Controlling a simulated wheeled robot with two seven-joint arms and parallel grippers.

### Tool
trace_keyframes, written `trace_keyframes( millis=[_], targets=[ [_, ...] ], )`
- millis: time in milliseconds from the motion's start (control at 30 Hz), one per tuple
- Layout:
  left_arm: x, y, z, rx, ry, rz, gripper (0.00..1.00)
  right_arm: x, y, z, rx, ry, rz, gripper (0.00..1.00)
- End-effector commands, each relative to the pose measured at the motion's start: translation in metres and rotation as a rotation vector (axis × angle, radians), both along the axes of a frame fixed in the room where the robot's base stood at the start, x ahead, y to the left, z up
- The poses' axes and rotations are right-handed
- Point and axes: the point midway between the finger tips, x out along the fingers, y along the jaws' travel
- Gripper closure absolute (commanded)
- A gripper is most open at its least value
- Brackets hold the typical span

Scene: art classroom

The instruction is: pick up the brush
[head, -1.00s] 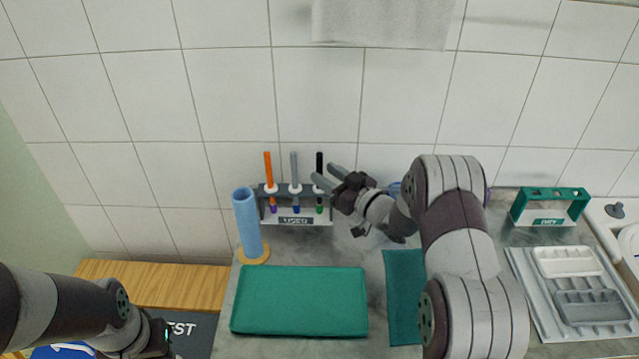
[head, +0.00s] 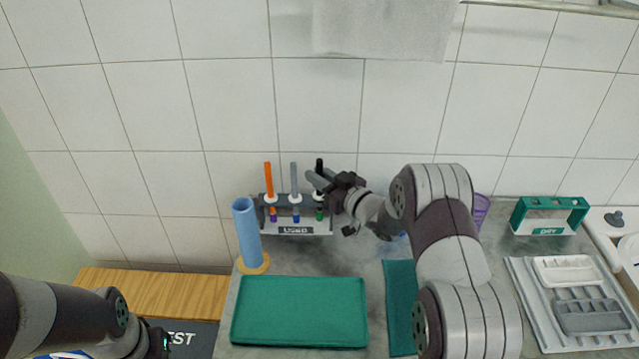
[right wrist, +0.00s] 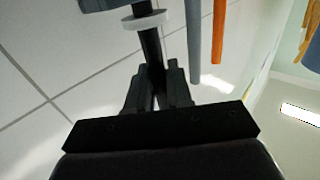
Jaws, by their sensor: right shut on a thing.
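A rack labelled USED (head: 296,230) holds three upright brushes: an orange one (head: 268,181), a grey one (head: 294,177) and a black one (head: 319,163). Their lower ends show purple, blue and green. My right gripper (head: 315,180) is shut on the black brush's handle, above its white ring. The brush still stands in the rack. In the right wrist view, the black handle (right wrist: 150,45) runs between the closed fingers (right wrist: 158,88). My left gripper (head: 160,343) is low at the left, only partly visible, and its fingers cannot be made out.
A blue cylinder (head: 247,232) on a round base stands left of the rack. A green tray (head: 300,312) lies in front. A green DRY rack (head: 549,216) and a grey tray (head: 530,297) are at the right. A tiled wall (head: 320,100) stands close behind.

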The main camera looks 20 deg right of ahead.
Motion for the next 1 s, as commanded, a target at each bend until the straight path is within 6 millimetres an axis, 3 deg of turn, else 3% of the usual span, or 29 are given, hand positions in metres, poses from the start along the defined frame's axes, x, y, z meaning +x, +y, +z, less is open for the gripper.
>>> trace_keyframes(
  millis=[600, 800, 1000],
  targets=[
    [0.000, 0.000, 0.000, 0.000, 0.000, 0.000, 0.64, 0.000, 0.000, 0.145, -0.001, -0.004, 0.000, 1.00],
    [0.000, 0.000, 0.007, 0.000, 0.000, 0.000, 0.64, 0.000, 0.000, 0.170, 0.000, -0.001, 0.000, 1.00],
    [0.000, 0.000, 0.005, 0.000, 0.000, 0.000, 0.64, 0.000, 0.000, 0.170, 0.000, 0.000, 0.000, 1.00]
  ],
)
